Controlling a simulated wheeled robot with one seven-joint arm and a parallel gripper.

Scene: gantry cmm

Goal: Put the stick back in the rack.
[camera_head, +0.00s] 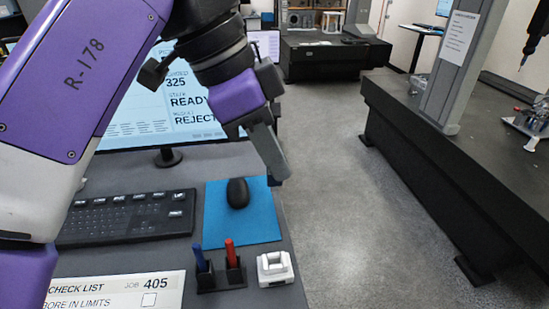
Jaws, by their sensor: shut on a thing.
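My gripper (279,176) is over the desk's right edge, above the far right corner of the blue mouse mat, pointing down. Its grey fingers are shut, and what they hold is hidden behind them, so the stick cannot be made out. A small black holder (221,279) stands at the front of the desk, with a blue pen-like piece (200,259) and a red one (231,254) upright in it. I cannot tell whether this holder is the rack. My gripper is beyond it and apart from it.
A white block-like object (275,268) sits right of the holder. The mat (259,217) carries a black mouse (238,193). A keyboard (128,217), monitor (160,112) and checklist (115,290) are to the left. Open floor separates the desk from a dark machine table (440,150).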

